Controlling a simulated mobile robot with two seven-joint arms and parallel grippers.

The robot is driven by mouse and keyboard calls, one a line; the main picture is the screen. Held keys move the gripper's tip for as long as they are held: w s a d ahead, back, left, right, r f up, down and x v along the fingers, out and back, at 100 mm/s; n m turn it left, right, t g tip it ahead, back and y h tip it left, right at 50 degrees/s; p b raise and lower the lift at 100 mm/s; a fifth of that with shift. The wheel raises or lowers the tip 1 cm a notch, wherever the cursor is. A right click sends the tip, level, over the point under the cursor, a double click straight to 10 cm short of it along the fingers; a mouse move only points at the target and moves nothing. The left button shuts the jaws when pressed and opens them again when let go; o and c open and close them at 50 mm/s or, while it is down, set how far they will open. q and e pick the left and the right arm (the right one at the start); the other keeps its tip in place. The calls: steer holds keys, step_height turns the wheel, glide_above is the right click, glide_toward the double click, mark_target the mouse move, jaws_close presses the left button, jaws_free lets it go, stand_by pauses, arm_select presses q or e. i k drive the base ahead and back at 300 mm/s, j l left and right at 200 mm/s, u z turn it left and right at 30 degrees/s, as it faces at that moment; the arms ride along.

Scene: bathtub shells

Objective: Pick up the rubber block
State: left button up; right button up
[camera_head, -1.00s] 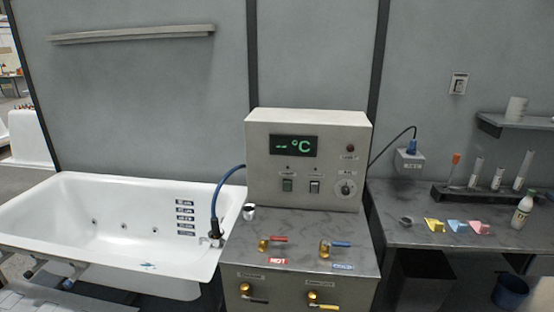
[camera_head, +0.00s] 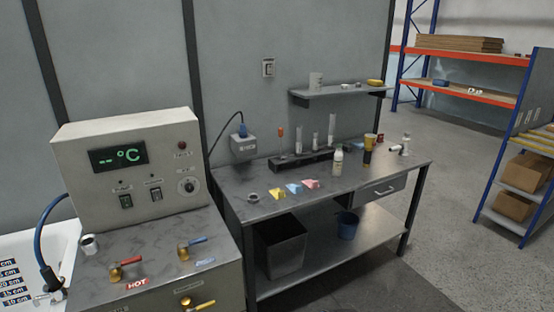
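No object here is plainly a rubber block. Small yellow (camera_head: 276,193), blue (camera_head: 293,188) and pink (camera_head: 311,184) pieces lie in a row on the grey workbench (camera_head: 228,181); I cannot tell their material. A small dark round dish (camera_head: 253,197) lies left of them. A dark rack (camera_head: 300,161) with glass tubes stands behind them. A white bottle (camera_head: 338,161) and a black and yellow item (camera_head: 369,148) stand to the right. Neither of my grippers is in view.
A control box (camera_head: 130,170) with hot and cold valves stands at left, beside a white tub (camera_head: 62,232). A black bin (camera_head: 280,247) and blue bucket (camera_head: 347,225) sit under the bench. A wall shelf (camera_head: 340,93) hangs above. Open floor (camera_head: 440,265) lies right, before a blue rack (camera_head: 520,190).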

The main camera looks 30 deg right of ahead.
mark_target(347, 148)
steer(key=z, duration=1.55)
steer(key=u, duration=2.35)
steer(key=z, duration=2.35)
steer(key=i+l+z, duration=0.1)
steer(key=i+l, duration=0.1)
